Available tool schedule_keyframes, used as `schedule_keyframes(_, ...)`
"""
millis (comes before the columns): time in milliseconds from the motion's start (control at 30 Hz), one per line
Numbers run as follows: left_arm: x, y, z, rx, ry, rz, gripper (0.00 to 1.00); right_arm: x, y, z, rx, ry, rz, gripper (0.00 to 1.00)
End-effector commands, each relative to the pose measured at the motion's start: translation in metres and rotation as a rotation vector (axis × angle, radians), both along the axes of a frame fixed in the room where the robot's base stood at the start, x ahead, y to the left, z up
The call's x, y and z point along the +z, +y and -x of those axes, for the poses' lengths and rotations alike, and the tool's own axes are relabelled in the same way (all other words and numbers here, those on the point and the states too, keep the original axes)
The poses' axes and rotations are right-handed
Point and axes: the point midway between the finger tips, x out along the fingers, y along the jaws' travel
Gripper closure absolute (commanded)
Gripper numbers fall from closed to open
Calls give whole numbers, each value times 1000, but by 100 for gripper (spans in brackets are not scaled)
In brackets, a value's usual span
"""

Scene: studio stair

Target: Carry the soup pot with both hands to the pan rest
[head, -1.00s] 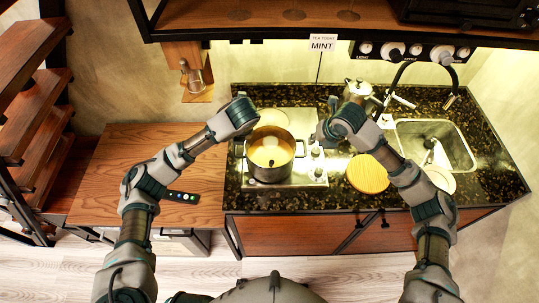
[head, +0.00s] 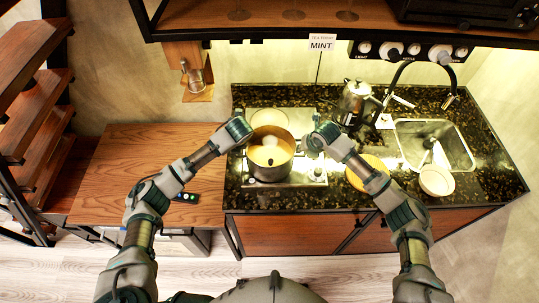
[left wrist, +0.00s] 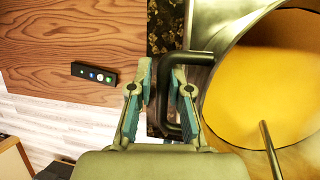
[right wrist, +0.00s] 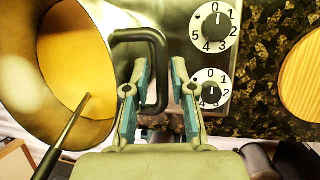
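The soup pot (head: 268,176), metal with yellow-orange soup and a thin rod across its rim, stands on the hob; it also shows in the left wrist view (left wrist: 228,78) and right wrist view (right wrist: 50,58). My left gripper (left wrist: 157,75) is open, its fingers either side of the bar of one black handle (left wrist: 172,65). My right gripper (right wrist: 157,72) is open, its fingers either side of the bar of the other handle (right wrist: 156,60). In the head view the fingertips are hard to see. A round wooden board (head: 356,180), probably the pan rest, lies right of the hob, partly behind my right forearm.
Control dials (right wrist: 215,27) sit on the hob beside the right handle. A kettle (head: 357,100), sink (head: 455,150) and white bowl (head: 436,181) are to the right. A wooden table (head: 130,165) with a small black remote (head: 186,197) is at left.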

Motion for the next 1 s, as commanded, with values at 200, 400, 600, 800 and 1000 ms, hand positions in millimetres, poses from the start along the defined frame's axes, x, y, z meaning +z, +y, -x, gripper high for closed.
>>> schedule_keyframes(200,0,0,0,0,0,0,92,0,0,0,0,1,0,86)
schedule_keyframes(400,0,-1,0,0,0,1,100,0,0,0,-1,1,1,100)
schedule_keyframes(600,0,0,0,0,0,1,100,0,0,0,-1,1,0,100)
schedule_keyframes(800,4,-1,-1,0,-5,2,100,4,1,-1,0,-5,-3,100)
schedule_keyframes(1000,13,0,0,0,-6,1,100,14,1,0,1,-6,-3,100)
